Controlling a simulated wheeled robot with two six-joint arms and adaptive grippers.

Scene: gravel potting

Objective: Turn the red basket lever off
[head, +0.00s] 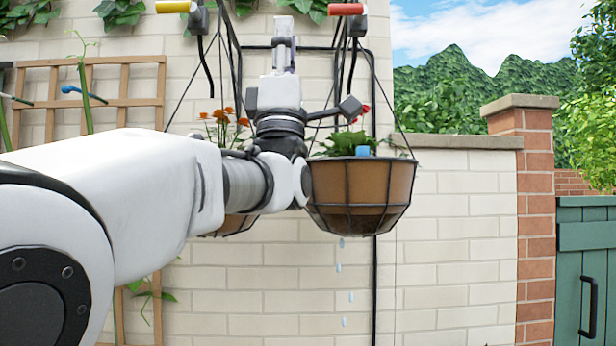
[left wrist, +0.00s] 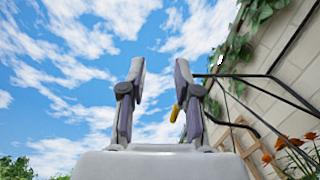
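The red lever (head: 346,9) is at the top of the head view, lying roughly level on a dark valve (head: 357,26) above the right hanging basket (head: 362,190). Water drops (head: 343,268) fall below that basket. My left gripper (head: 284,28) points upward to the left of the red lever, apart from it in the picture. The left wrist view shows the left gripper (left wrist: 156,75) open, with nothing between its fingers. The red lever does not show in that view. My right gripper is not in view.
A yellow lever (head: 173,6) is at upper left; it also shows beside a finger in the left wrist view (left wrist: 175,112). A left basket (head: 235,225) with orange flowers is partly hidden by my arm. Dark hangers and pipes surround the gripper. A wooden trellis (head: 124,102) stands left.

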